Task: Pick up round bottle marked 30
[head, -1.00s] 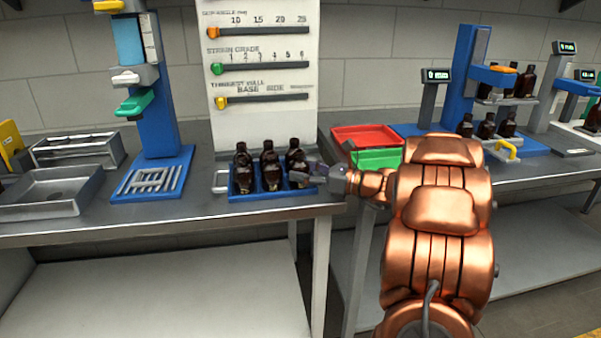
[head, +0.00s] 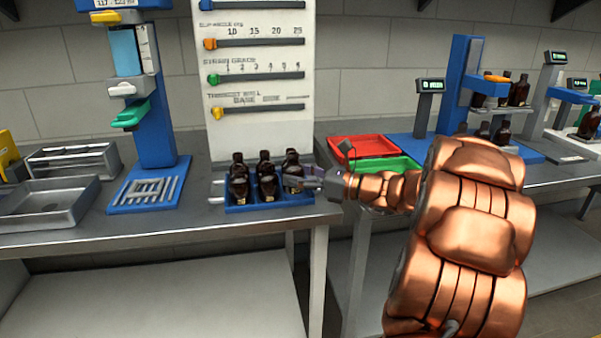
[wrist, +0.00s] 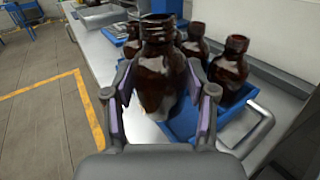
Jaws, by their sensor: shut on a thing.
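A dark amber bottle (wrist: 160,80) with a round body and threaded neck stands upright between my fingers in the wrist view. My gripper (wrist: 165,95) is shut on it, one finger on each side. In the head view my gripper (head: 309,181) reaches from the right to the front right bottle (head: 292,182) at the blue tray (head: 270,204). Several similar amber bottles stand close together there. I cannot read a 30 on any bottle. The held bottle's base is hidden, so I cannot tell whether it is clear of the tray.
Other bottles (wrist: 230,70) stand close behind and right of the held one. A red bin (head: 362,147) and green bin (head: 388,164) lie right of the tray. A board with sliders (head: 255,85) stands behind. A blue stand (head: 150,130) is at left.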

